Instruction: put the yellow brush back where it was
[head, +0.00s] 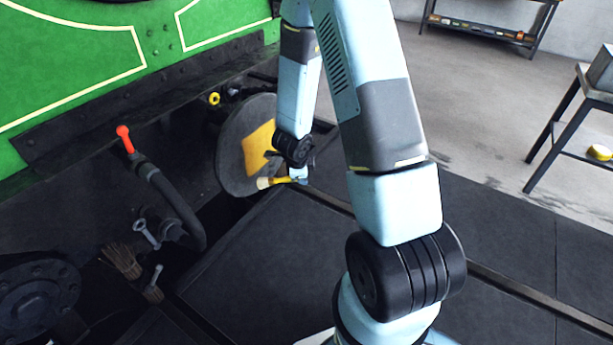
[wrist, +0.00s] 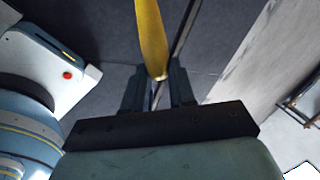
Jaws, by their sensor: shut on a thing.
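My gripper (head: 300,177) is shut on the yellow brush (head: 284,181) and holds it in the air in front of the large grey disc (head: 232,150). In the head view the brush lies roughly level, with its pale end pointing left. In the wrist view the brush's yellow handle (wrist: 152,35) runs from between the fingers (wrist: 159,88) up to the top edge; its far end is out of frame there. Part of my gripper is small and hard to make out in the head view.
A hose with a red-orange end (head: 125,138) and brown bristle bundles (head: 122,260) are at the left. Dark floor plates (head: 270,260) lie below the disc. A stand (head: 565,130) with a yellow round thing (head: 600,152) is at the right, a low shelf (head: 480,30) behind.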

